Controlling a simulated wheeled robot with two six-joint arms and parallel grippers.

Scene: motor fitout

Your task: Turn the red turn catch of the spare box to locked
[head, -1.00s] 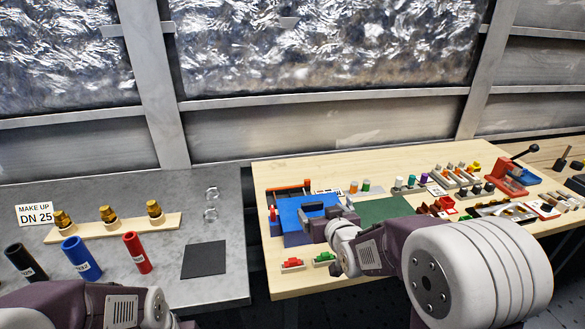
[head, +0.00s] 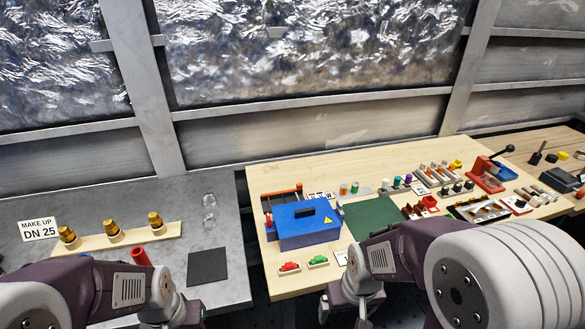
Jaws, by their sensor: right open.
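A red piece (head: 289,267) and a green piece (head: 318,261) lie before the box. A green mat (head: 377,219) lies right of it, with small parts and a red lever tool (head: 490,174) beyond. A gap separates the wooden bench from the grey bench (head: 100,200).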

